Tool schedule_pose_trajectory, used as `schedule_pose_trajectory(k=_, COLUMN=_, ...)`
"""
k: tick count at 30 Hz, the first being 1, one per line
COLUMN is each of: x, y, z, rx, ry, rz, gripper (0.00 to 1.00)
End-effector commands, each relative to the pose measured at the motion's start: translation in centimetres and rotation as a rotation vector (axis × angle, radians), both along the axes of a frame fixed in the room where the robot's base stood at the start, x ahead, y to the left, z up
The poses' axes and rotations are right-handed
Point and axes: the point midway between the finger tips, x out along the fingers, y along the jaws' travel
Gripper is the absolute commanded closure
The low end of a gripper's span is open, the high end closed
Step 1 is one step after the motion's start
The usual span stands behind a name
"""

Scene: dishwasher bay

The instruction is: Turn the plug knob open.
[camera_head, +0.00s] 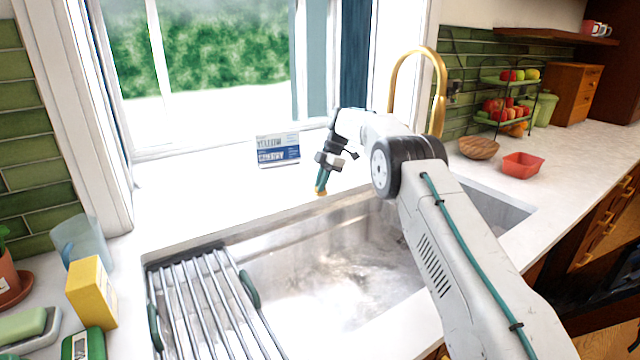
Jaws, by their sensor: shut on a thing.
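My gripper (322,184) points down at the back rim of the sink (270,236), left of the tap. Its teal fingers are closed on a small gold-coloured piece, the plug knob (321,193), which shows just below the fingertips. Most of the knob is hidden by the fingers, and I cannot tell how far it is turned. The sink basin holds what looks like cloudy water (350,285); the drain is not visible.
A gold tap (440,70) arches behind my arm. A metal rack (205,300) lies over the sink's left end. A blue-and-white card (278,149) stands by the window. A wooden bowl (478,147) and red dish (523,164) sit right. The counter left of the gripper is clear.

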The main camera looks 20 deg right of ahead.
Motion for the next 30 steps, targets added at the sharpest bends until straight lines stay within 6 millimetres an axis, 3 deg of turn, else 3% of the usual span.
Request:
schedule_pose_trajectory(k=21, x=-0.16, y=0.24, z=-0.15, rx=0.002, ry=0.008, rz=0.078, gripper=1.0)
schedule_pose_trajectory(k=22, x=-0.16, y=0.25, z=-0.15, rx=0.002, ry=0.008, rz=0.078, gripper=0.83)
schedule_pose_trajectory(k=24, x=-0.13, y=0.23, z=-0.14, rx=0.001, ry=0.007, rz=0.076, gripper=0.66)
schedule_pose_trajectory(k=30, x=-0.07, y=0.01, z=-0.09, rx=0.001, ry=0.005, rz=0.073, gripper=0.66)
